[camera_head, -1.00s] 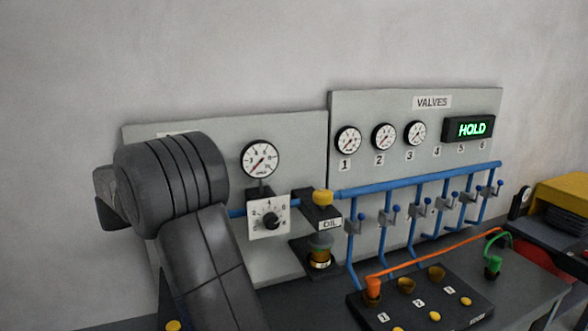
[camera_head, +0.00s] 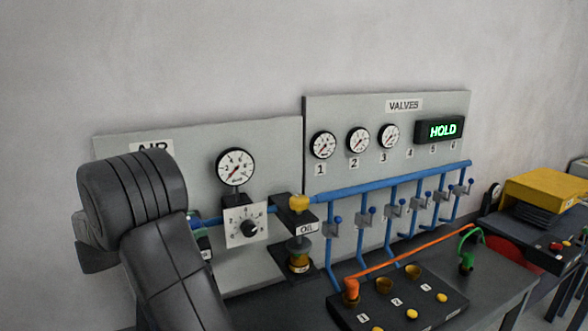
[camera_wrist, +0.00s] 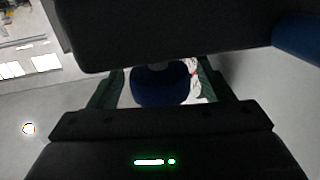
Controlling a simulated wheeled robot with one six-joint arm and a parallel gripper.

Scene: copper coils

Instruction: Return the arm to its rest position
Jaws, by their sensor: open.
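My arm (camera_head: 160,240) rises at the left of the head view and covers part of the AIR panel (camera_head: 275,145). My gripper (camera_wrist: 160,85) shows in the wrist view with its two dark green fingers apart, one on each side. A dark blue rounded thing (camera_wrist: 160,88) appears between or beyond the fingers. I cannot tell whether they touch it. The gripper cannot be made out clearly in the head view.
The VALVES panel (camera_head: 390,110) reads HOLD, with blue pipes (camera_head: 395,180) and several small valves in front. A yellow-topped unit (camera_head: 545,190) stands at the right. The wall above is clear.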

